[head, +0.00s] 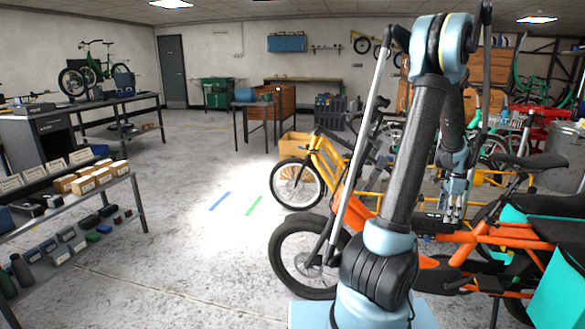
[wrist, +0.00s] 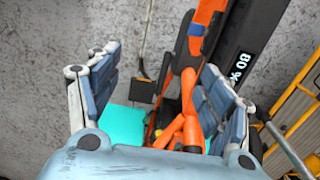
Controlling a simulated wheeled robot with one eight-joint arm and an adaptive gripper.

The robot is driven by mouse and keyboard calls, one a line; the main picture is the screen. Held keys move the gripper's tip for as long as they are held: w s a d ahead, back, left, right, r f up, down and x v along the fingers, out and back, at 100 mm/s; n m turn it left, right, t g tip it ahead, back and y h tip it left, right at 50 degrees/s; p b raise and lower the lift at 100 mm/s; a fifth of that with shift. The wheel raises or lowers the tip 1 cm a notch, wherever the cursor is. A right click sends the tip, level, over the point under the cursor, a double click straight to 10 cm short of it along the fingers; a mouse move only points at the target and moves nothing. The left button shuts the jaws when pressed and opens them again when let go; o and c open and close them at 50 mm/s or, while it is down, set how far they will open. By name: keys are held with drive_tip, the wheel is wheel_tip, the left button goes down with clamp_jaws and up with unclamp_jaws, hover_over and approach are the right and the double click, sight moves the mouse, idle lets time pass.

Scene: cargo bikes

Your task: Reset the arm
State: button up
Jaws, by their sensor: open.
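My arm stands upright in the right half of the head view and bends down at the top. My gripper (head: 455,212) hangs at its end, pointing down over the orange cargo bike (head: 505,232). In the wrist view my gripper (wrist: 150,85) is open, its two blue-grey fingers wide apart. Nothing is held between them. The gap between gripper and bike is hard to judge.
A yellow cargo bike (head: 325,160) stands behind the orange one. A shelf (head: 125,180) with small boxes and bottles is at the left, and a workbench (head: 130,98) stands behind it. The grey floor (head: 200,250) between shelf and bikes is clear.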

drive_tip(key=s+a+r+n, duration=0.2)
drive_tip(key=a+r+n, duration=0.1)
drive_tip(key=a, duration=0.6)
drive_tip(key=s+a+r+n, duration=0.3)
drive_tip(key=a+r+n, duration=0.1)
drive_tip(key=a, duration=0.4)
drive_tip(key=s+a+r+n, duration=0.2)
drive_tip(key=a+r+n, duration=0.1)
drive_tip(key=a, duration=0.6)
drive_tip(key=s+a+f+n+t, duration=0.1)
drive_tip(key=s+a+f+n, duration=0.1)
drive_tip(key=s+a+n, duration=0.3)
drive_tip(key=s+a+f+n+t, duration=0.1)
drive_tip(key=s+a+f+n, duration=0.2)
drive_tip(key=s+a+n, duration=0.3)
drive_tip(key=s+a, duration=0.3)
drive_tip(key=s, duration=0.2)
drive_tip(key=shift+s+a+f, duration=0.15)
drive_tip(key=shift+s+a, duration=0.15)
drive_tip(key=shift+s, duration=0.1)
